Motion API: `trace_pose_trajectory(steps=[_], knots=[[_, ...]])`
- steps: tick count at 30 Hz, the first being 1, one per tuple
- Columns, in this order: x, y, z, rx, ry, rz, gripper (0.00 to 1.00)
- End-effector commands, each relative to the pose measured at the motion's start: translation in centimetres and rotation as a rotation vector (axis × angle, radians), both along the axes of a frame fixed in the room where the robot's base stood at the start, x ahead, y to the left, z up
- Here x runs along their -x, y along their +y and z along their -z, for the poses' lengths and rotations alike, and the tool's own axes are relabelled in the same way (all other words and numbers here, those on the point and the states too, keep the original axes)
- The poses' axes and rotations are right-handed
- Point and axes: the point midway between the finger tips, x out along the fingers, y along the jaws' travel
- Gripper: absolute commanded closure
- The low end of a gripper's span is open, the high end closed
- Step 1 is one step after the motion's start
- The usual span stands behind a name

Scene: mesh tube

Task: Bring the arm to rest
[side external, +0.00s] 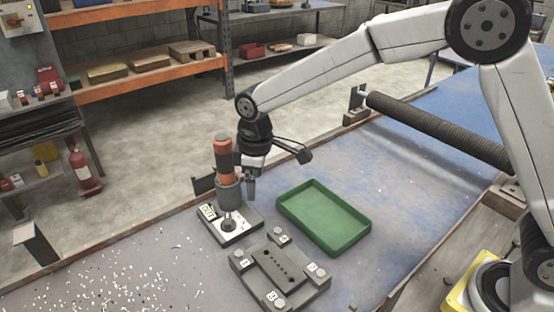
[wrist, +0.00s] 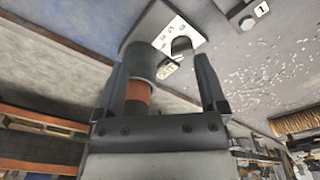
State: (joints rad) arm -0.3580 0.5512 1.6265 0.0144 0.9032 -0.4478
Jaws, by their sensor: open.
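My gripper (side external: 245,172) is open at the end of my bent arm, low over the bench. It is right beside an upright orange and grey cylindrical tool (side external: 224,160). The tool stands on a base with a white plate (side external: 237,232). In the wrist view my two fingers (wrist: 160,65) are spread apart. The tool's grey and orange body (wrist: 137,95) shows close to the left finger, partly hidden by the gripper. I cannot tell whether a finger touches it. The white plate (wrist: 190,38) also shows beyond the fingertips.
A green tray (side external: 345,242) lies empty on the blue bench. A grey block with holes and numbered corners (side external: 275,272) sits in front of it. A dark ribbed roller (side external: 435,128) spans the bench behind. White bits (side external: 130,280) are scattered at the front left.

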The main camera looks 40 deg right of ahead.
Motion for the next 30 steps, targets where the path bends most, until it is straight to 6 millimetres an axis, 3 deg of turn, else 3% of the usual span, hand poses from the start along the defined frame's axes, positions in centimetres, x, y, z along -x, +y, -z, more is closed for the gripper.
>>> trace_pose_trajectory(steps=[6,18,24,30], knots=[[2.9,-5.3,0.2,-0.015,-0.034,0.185,0.09],[10.5,-13.2,1.4,-0.05,-0.101,0.519,0.09],[14.9,-16.0,2.4,-0.068,-0.132,0.675,0.09],[17.8,-17.4,3.0,-0.08,-0.152,0.77,0.09]])
